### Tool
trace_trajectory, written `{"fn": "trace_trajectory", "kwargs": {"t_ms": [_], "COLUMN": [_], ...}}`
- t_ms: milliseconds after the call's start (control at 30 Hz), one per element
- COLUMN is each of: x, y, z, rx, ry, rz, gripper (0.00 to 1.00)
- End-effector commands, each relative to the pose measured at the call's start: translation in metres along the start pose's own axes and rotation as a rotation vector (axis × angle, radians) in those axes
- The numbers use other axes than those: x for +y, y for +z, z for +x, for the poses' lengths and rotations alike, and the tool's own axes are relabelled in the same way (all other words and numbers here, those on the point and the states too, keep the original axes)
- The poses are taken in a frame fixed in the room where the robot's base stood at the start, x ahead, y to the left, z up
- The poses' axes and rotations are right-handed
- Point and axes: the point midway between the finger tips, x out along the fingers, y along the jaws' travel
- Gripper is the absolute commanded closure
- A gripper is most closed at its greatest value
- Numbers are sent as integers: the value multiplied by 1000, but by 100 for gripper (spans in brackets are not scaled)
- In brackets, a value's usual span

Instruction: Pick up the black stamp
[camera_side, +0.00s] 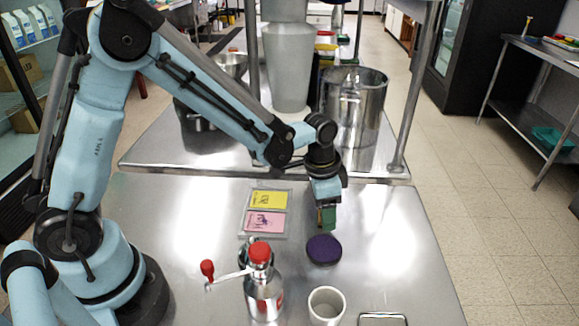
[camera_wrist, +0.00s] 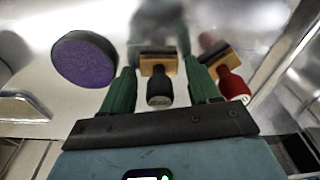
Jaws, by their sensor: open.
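The black stamp has a black handle (camera_wrist: 159,88) and a wooden block with a dark edge. It shows in the wrist view between the two green fingers of my gripper (camera_wrist: 159,72), with gaps visible on both sides. My gripper is open around or just above the handle; the exact height is unclear. A second stamp with a red handle (camera_wrist: 233,84) is just right of the right finger. In the side view my gripper (camera_side: 327,216) points down low over the metal table, behind the purple pad. I cannot make out either stamp there.
A round purple pad (camera_side: 324,249) lies in front of my gripper; it also shows in the wrist view (camera_wrist: 84,60). Yellow and pink cards (camera_side: 265,212) lie to the left. A metal crank grinder (camera_side: 263,292), a white cup (camera_side: 326,306) and a flat device (camera_side: 382,319) are nearer.

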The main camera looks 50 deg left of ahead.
Motion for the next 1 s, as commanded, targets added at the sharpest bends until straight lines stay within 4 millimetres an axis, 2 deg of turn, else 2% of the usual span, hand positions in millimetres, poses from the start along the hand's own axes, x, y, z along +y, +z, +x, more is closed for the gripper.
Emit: {"fn": "trace_trajectory", "kwargs": {"t_ms": [200,400,467,500,800,1000], "x": [0,0,0,0,0,0], "y": [0,0,0,0,0,-2], "z": [0,0,0,0,-2,-14], "rx": [0,0,0,0,0,0], "ry": [0,0,0,0,0,0], "rz": [0,0,0,0,0,0], "gripper": [41,71,80,82,82,82]}}
